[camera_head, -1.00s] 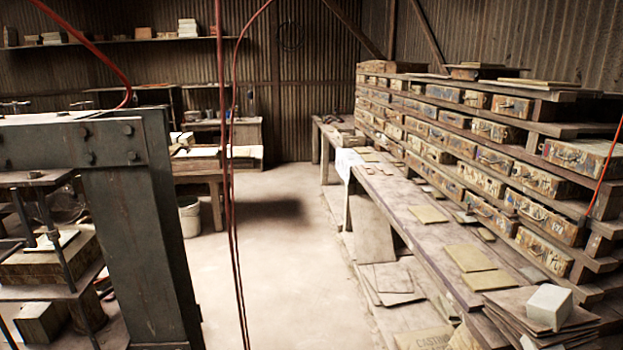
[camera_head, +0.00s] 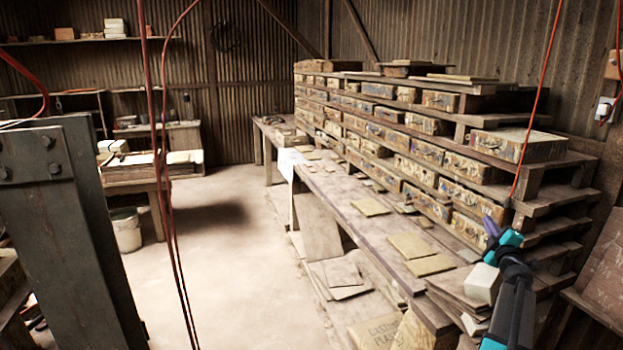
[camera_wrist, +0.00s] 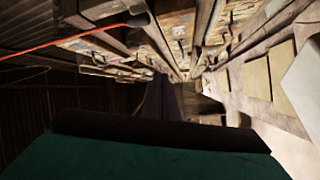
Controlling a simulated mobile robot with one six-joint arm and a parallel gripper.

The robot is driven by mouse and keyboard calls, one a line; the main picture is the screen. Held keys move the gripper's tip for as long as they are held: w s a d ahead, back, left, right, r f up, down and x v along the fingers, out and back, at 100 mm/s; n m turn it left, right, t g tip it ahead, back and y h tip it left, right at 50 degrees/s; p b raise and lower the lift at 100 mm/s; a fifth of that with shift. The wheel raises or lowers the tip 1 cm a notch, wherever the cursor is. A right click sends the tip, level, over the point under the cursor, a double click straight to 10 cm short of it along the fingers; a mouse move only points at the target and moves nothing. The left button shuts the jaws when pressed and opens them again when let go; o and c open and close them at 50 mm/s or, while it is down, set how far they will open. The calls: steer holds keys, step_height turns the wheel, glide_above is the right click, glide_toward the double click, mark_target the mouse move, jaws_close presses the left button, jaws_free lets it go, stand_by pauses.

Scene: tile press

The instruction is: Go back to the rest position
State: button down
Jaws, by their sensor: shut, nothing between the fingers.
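My gripper (camera_head: 491,228) is at the lower right of the head view, with its purple fingertips together and a teal body behind them. It is shut and I see nothing held in it. The tip shows in front of the drawer rack (camera_head: 425,145), above and right of a white block (camera_head: 482,284); I cannot tell the gap. In the wrist view a dark edge and teal part of my gripper (camera_wrist: 150,155) fill the bottom, and the separate fingers cannot be made out there.
A long bench (camera_head: 335,205) with flat tiles (camera_head: 412,245) runs along the rack. A red cord (camera_head: 533,105) hangs near my gripper. A grey press frame (camera_head: 45,170) stands at left, with cables (camera_head: 165,190) hanging beside it. The middle floor (camera_head: 235,270) is clear.

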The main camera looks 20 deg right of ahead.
steer(key=w+a+f+m+g, duration=0.35)
steer(key=w+a+f, duration=0.25)
steer(key=a+f, duration=0.45)
steer(key=w+a+f+m+g, duration=0.3)
steer(key=w+a+f+m, duration=0.4)
steer(key=a, duration=0.6)
steer(key=s+a+f+n+g+y, duration=0.1)
steer(key=a+f+g+y, duration=0.1)
steer(key=a+f, duration=0.65)
steer(key=s+a+f+n+g+y, duration=0.1)
steer(key=s+a+f+g+y, duration=0.15)
steer(key=a+f, duration=0.65)
steer(key=s+a+f+g+y, duration=0.2)
steer(key=s+a, duration=0.3)
steer(key=a, duration=0.6)
steer(key=s+a+f+g+y, duration=0.15)
steer(key=s+a, duration=0.35)
steer(key=a, duration=0.5)
steer(key=s+a+f+g+y, duration=0.25)
steer(key=s+a, duration=0.25)
steer(key=a, duration=0.6)
steer(key=s+f+n+g+b, duration=0.1)
steer(key=s+f+g+b, duration=0.4)
steer(key=s+f, duration=2.1)
step_height(320, 180, down, 3)
steer(key=b, duration=0.5)
steer(key=shift+s+a, duration=0.3)
steer(key=shift+a, duration=0.1)
